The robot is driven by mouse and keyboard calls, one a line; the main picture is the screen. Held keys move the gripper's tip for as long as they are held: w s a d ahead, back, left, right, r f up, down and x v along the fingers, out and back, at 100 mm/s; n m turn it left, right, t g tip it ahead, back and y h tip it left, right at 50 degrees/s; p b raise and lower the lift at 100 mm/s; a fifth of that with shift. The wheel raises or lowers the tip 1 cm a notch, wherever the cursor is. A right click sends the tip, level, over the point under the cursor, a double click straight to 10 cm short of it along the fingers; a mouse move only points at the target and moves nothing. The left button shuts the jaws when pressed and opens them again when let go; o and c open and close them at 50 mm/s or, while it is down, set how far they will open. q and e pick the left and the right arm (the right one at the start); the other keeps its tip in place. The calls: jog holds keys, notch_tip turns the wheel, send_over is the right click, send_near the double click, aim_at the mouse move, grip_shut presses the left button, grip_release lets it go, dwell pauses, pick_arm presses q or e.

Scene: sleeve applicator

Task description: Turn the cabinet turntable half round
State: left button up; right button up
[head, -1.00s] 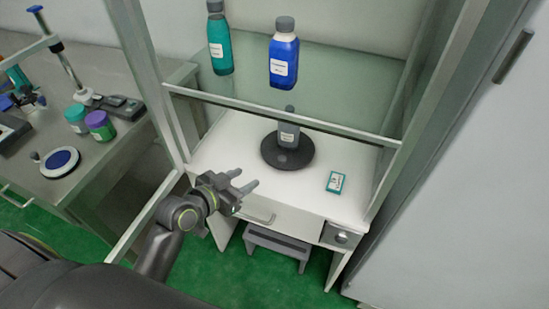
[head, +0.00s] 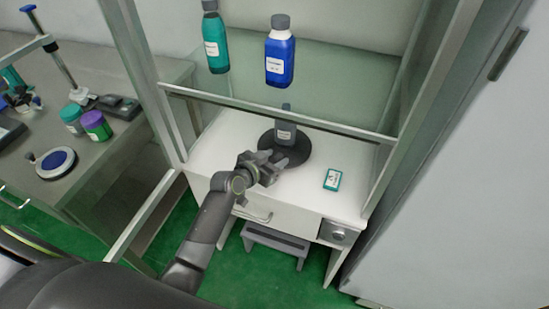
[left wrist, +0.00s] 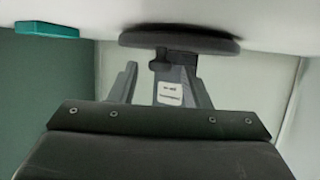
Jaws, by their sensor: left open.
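The turntable (head: 299,152) is a dark round disc on the white cabinet floor, and it also shows edge-on in the left wrist view (left wrist: 215,42). A grey bottle (head: 285,131) with a white label stands upright on it. My left gripper (head: 277,161) is open at the disc's near left edge and covers part of it. In the left wrist view, which is upside down, the bottle (left wrist: 169,92) appears between my two fingers (left wrist: 160,82). I cannot tell whether the fingers touch the disc or bottle. My right gripper is not in view.
A teal box (head: 332,180) lies right of the turntable. Above, a glass shelf (head: 340,85) holds a blue bottle (head: 280,58) and a teal bottle (head: 215,42). Cabinet posts stand on both sides. A grey bench (head: 95,160) with jars is at left.

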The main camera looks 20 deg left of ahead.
pick_arm(q)
jog(key=shift+w+d+f, duration=0.1)
jog(key=shift+w, duration=0.1)
grip_shut()
dwell(0.3)
